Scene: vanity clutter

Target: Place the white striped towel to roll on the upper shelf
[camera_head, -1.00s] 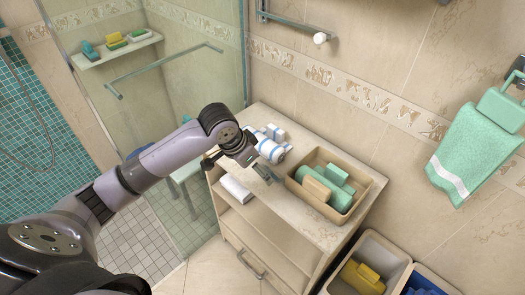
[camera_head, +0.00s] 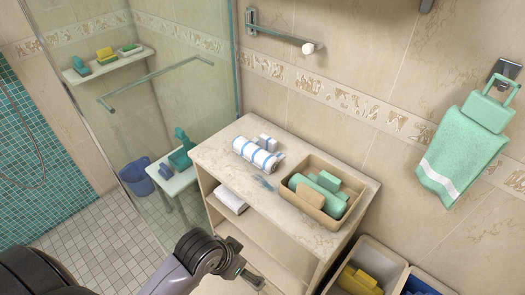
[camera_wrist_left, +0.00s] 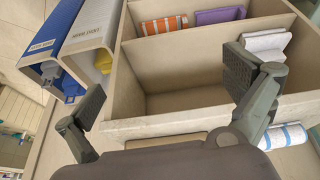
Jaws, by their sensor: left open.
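The white towel roll with blue stripes (camera_head: 258,154) lies on top of the beige cabinet (camera_head: 225,150), left of the tan tray. It also shows at the lower right of the left wrist view (camera_wrist_left: 287,137), partly hidden. The upper shelf (camera_wrist_left: 185,77) is the open compartment just under the cabinet top. A folded white towel (camera_head: 230,198) lies in it at the left end; in the left wrist view it is at right (camera_wrist_left: 265,42). My left gripper (camera_head: 247,275) is open and empty in front of the cabinet, its fingers (camera_wrist_left: 168,85) facing the shelves. My right gripper is not in view.
The tan tray (camera_head: 347,215) on the cabinet top holds green and tan items. A smaller white-and-blue piece (camera_head: 266,140) lies behind the roll. Orange-striped (camera_wrist_left: 164,25) and purple (camera_wrist_left: 220,15) towels occupy the shelf below. Bins (camera_head: 378,255) stand at right.

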